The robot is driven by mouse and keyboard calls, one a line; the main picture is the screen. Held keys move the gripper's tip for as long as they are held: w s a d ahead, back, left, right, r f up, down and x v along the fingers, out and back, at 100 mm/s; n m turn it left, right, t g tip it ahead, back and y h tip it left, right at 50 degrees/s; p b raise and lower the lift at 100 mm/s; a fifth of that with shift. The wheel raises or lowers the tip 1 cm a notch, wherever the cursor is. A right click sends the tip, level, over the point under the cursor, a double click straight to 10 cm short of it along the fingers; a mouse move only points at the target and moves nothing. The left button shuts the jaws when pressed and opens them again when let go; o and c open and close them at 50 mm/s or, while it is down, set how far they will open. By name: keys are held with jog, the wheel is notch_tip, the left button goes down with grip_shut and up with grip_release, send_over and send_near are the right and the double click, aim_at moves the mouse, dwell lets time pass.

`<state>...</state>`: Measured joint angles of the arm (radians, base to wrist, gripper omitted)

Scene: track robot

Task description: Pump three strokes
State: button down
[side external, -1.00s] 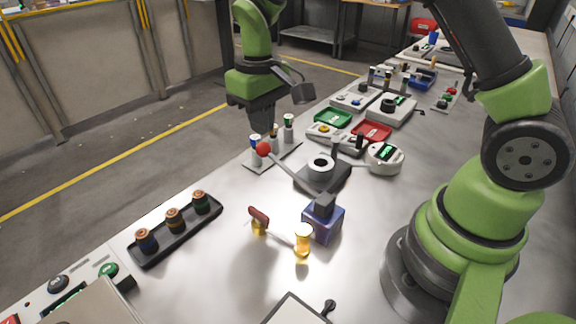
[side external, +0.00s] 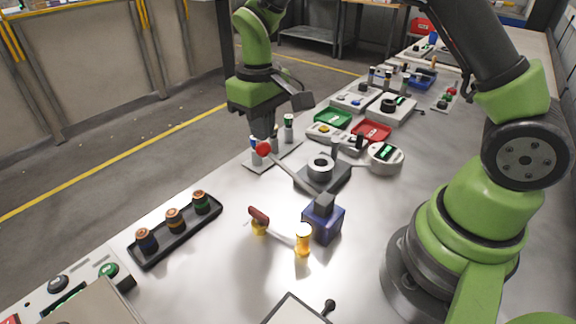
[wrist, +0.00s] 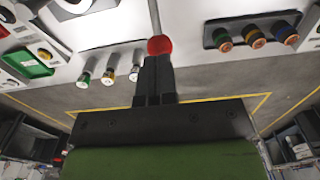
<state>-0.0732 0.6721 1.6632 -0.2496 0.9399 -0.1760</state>
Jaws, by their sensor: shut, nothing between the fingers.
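The pump, a dark base with a grey round body (side external: 321,168), stands mid-bench in the side view. Its lever (side external: 287,168) slopes out to the left and ends in a red ball knob (side external: 263,149). The knob also shows in the wrist view (wrist: 160,45). My gripper (side external: 262,140) is shut and points down at the knob. In the wrist view its closed fingertips (wrist: 156,60) are right at the knob, overlapping its near edge. I cannot tell whether they touch it. Nothing is between the fingers.
Upright small cylinders on a plate (side external: 262,162) stand close beside the knob. A black tray (side external: 178,230) with three coiled pieces lies front left. A blue block (side external: 322,218) and a yellow-ended red-handled piece (side external: 259,218) are in front. Green and red trays (side external: 372,131) lie behind.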

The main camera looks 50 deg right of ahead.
aim_at(263, 147)
jog(key=shift+f, duration=3.4)
jog(key=shift+r, duration=5.55)
jog(key=shift+f, duration=1.6)
